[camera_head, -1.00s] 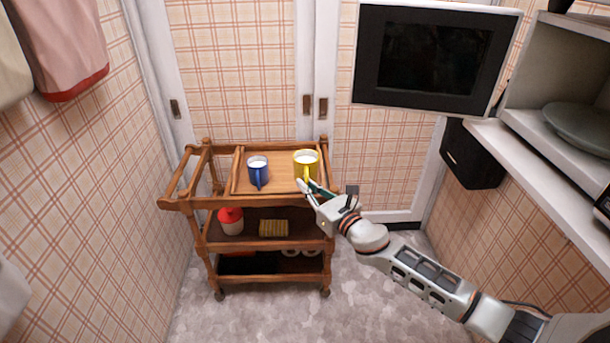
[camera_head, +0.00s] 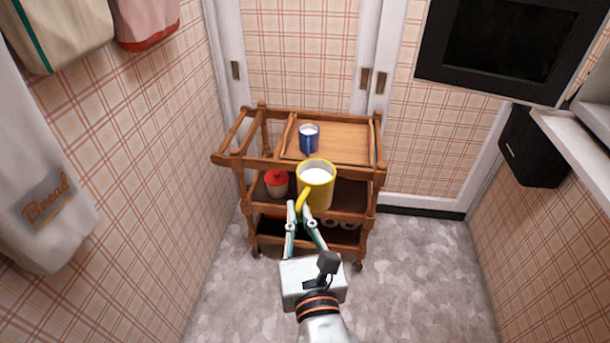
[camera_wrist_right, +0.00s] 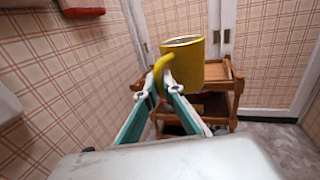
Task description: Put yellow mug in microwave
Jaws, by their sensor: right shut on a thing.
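The yellow mug (camera_head: 318,192) is upright with white showing inside. It is held up in front of the wooden cart, clear of its top. My right gripper (camera_head: 298,207) is shut on its handle. The right wrist view shows the yellow mug (camera_wrist_right: 188,62) beyond the fingertips (camera_wrist_right: 165,84), which pinch the yellow handle. The open microwave door (camera_head: 512,42), with a dark window, hangs at the upper right. Only a little of the microwave body (camera_head: 598,105) shows at the right edge; its inside is hidden. My left gripper is not in view.
A blue mug (camera_head: 309,138) stands on the cart top (camera_head: 346,142). A red-lidded jar (camera_head: 276,184) is on the lower shelf. A white shelf (camera_head: 575,145) and black box (camera_head: 534,146) are at right. Towels (camera_head: 45,170) hang at left. The floor (camera_head: 420,275) is clear.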

